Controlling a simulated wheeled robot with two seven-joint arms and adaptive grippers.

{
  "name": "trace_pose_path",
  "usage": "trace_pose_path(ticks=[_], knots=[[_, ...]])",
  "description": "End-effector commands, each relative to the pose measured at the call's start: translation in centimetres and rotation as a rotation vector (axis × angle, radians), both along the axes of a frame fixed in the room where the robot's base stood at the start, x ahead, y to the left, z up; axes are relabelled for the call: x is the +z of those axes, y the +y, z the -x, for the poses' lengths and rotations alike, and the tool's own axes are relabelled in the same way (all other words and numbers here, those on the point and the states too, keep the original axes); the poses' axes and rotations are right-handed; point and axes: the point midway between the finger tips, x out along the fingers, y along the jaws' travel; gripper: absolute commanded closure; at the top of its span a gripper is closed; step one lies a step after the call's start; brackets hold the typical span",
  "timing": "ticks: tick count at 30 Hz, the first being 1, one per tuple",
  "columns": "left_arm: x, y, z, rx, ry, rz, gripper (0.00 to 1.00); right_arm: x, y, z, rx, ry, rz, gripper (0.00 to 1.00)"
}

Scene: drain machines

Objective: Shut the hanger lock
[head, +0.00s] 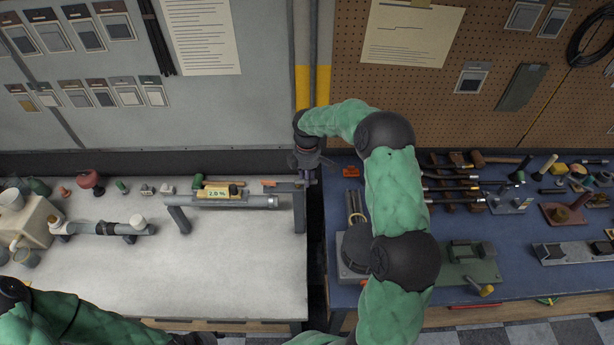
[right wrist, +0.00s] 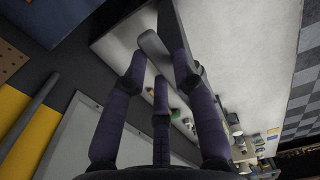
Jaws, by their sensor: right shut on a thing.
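My right gripper (head: 307,176) points down at the right end of the white bench, beside a grey upright stand (head: 299,210). In the right wrist view its purple fingers (right wrist: 160,70) close around a grey rounded bar (right wrist: 151,42). This bar looks like part of the hanger, but I cannot tell whether it is the lock.
Another pipe (head: 105,229) lies farther left. The white bench front (head: 220,275) is clear. A blue bench (head: 510,280) with tools stands right, across a narrow gap.

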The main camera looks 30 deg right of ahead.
Motion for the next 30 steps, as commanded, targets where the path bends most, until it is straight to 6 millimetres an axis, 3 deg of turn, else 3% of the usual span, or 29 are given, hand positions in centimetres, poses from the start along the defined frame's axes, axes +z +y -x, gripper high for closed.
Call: trace_pose_path(ticks=[1,2,4,17,20,30], knots=[[0.0,0.0,0.0,0.000,0.000,0.000,0.60,0.1,0.0,-0.1,0.002,-0.003,0.002,1.00],[0.0,0.0,0.0,0.000,0.000,0.000,0.60,0.1,0.0,-0.1,0.002,-0.003,0.002,0.70],[0.0,0.0,0.0,0.000,0.000,0.000,0.60,0.1,0.0,-0.1,0.002,-0.003,0.002,0.50],[0.0,0.0,0.0,0.000,0.000,0.000,0.60,0.6,0.0,-0.1,0.000,-0.003,0.002,0.48],[0.0,0.0,0.0,0.000,0.000,0.000,0.60,1.7,-0.1,-0.1,0.000,-0.005,0.002,0.48],[0.0,0.0,0.0,0.000,0.000,0.000,0.60,8.2,0.0,-0.1,0.001,-0.006,0.002,0.48]])
